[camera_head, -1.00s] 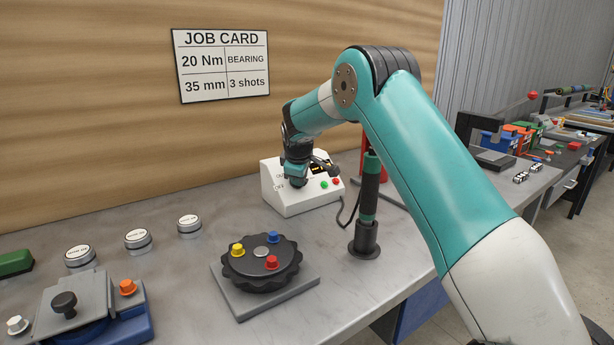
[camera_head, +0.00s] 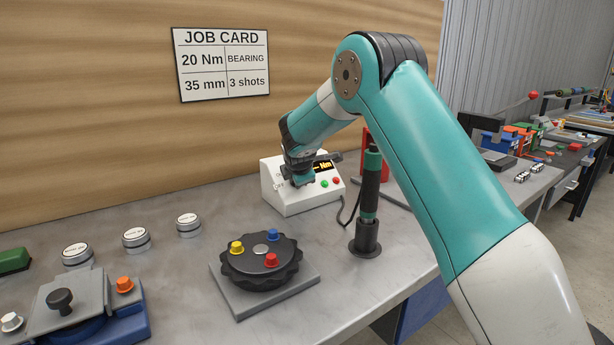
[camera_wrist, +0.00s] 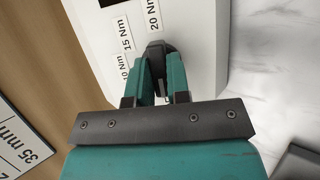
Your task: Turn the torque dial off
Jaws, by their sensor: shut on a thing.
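The white control box (camera_head: 312,204) stands at the back of the bench against the wooden wall. Its display (camera_head: 321,167) shows "Nm" with a dash before it; the rest is hidden by my arm. In the wrist view the box face (camera_wrist: 195,25) carries labels for 10, 15 and 20 Nm. My gripper (camera_wrist: 160,62) is shut on the dark torque dial (camera_wrist: 157,47), whose top shows between the teal fingers, just below the 20 Nm label. In the head view my wrist covers the dial.
A green button (camera_head: 324,184) and a red button (camera_head: 336,181) sit right of my wrist on the box. A black and teal driver (camera_head: 370,190) stands upright in a holder nearby. A black rotary plate (camera_head: 262,265) with coloured knobs lies in front.

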